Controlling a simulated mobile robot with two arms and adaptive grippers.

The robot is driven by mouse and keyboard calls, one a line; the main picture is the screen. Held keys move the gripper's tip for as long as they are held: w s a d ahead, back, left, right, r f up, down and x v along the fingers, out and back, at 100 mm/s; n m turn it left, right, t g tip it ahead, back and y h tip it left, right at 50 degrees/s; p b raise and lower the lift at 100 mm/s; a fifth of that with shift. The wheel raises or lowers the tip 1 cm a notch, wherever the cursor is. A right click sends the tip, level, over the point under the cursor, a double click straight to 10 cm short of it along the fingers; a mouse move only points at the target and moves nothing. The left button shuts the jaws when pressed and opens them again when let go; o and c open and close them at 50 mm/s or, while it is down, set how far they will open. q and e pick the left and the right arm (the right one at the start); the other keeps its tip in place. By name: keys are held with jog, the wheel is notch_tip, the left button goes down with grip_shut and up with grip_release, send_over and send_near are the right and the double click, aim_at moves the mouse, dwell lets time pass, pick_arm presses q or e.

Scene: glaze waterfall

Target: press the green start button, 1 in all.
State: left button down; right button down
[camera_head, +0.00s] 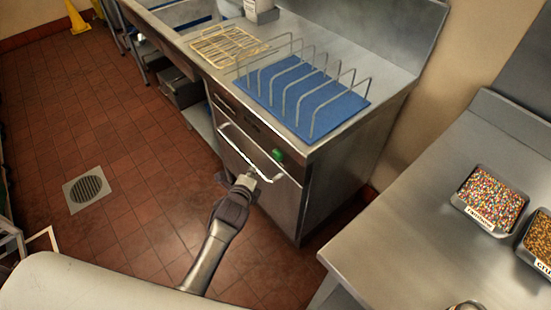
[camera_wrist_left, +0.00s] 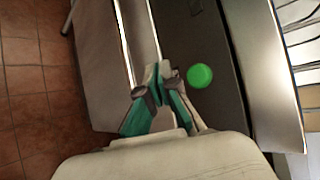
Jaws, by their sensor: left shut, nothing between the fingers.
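The green start button (camera_head: 278,154) sits on the dark front panel of the steel dishwasher-like unit, above its door handle, near the right end. In the left wrist view the round green button (camera_wrist_left: 199,76) shows just right of the fingertips. My left gripper (camera_head: 249,175) is shut and empty, in front of the unit by the handle, below and left of the button in the head view. In the left wrist view its fingertips (camera_wrist_left: 157,72) come together beside the button, and I see a gap between them in the picture. My right gripper is not in view.
A long bar handle (camera_head: 244,155) runs across the unit's door (camera_head: 270,190). A wire rack on a blue mat (camera_head: 350,108) stands on top. A steel table (camera_head: 400,215) with sprinkle trays (camera_head: 490,197) is at the right. Open tiled floor (camera_head: 130,220) lies left.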

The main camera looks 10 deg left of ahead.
aim_at(277, 155)
pick_arm(q)
jog(key=shift+w+d+b, duration=0.6)
jog(key=shift+w+d, duration=0.3)
jog(key=shift+w, duration=0.25)
jog(key=shift+w+d+b, duration=0.6)
jog(key=shift+w+d, duration=0.3)
jog(key=shift+w, duration=0.25)
jog(key=shift+w+d, duration=0.1)
jog(key=shift+w, duration=0.05)
jog(key=shift+w+d, duration=0.15)
